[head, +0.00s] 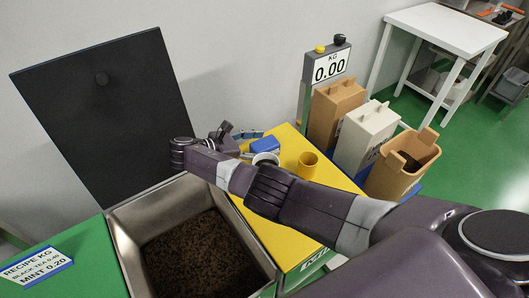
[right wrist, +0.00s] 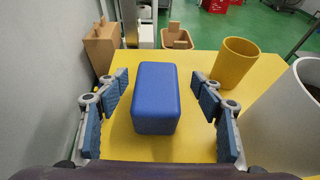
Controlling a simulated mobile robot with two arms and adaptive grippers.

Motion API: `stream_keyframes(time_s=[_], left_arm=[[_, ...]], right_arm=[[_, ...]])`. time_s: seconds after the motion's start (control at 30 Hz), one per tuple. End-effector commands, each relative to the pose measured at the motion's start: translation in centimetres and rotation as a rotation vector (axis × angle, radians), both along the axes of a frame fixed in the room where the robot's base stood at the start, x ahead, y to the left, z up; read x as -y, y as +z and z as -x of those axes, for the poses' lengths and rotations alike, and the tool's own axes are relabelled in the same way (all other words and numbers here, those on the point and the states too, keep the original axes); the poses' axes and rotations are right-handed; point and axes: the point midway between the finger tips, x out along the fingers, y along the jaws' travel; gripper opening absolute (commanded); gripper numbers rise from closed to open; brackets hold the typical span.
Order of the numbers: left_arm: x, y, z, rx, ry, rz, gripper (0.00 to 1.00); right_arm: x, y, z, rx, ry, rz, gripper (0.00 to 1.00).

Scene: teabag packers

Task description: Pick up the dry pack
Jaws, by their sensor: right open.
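A plain blue block with rounded edges, which I take for the dry pack (right wrist: 157,97), lies on the yellow tabletop (right wrist: 215,62). It also shows in the head view as a small blue shape (head: 265,146) at the far end of my right arm. My right gripper (right wrist: 160,80) is open, with one blue-padded finger to the left of the block and one to the right. There are gaps between pads and block, so it is not gripped. In the head view the right gripper (head: 248,136) is partly hidden by its own wrist. My left gripper is out of view.
A yellow cup (head: 308,164) stands close to the block, with a pale round container (right wrist: 290,120) nearer. An open steel bin (head: 128,245) of dark leaves has a raised black lid (head: 98,110). Several cartons, including an open brown one (head: 395,183), stand beyond, near a 0.00 display (head: 328,68).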

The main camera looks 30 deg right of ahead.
Motion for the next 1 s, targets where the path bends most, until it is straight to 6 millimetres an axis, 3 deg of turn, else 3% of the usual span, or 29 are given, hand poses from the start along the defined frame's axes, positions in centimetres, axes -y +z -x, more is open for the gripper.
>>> stream_keyframes(time_s=[0.5, 0.8, 1.0], left_arm=[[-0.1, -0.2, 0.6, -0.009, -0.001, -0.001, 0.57], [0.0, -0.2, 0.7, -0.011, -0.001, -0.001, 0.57], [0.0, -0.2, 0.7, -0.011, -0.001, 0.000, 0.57]], right_arm=[[6.1, -2.6, -0.7, -0.002, -0.002, 0.001, 0.61], [6.6, -2.9, -0.8, -0.001, -0.001, 0.000, 0.61], [6.6, -2.9, -0.8, -0.002, 0.000, 0.000, 0.40]])
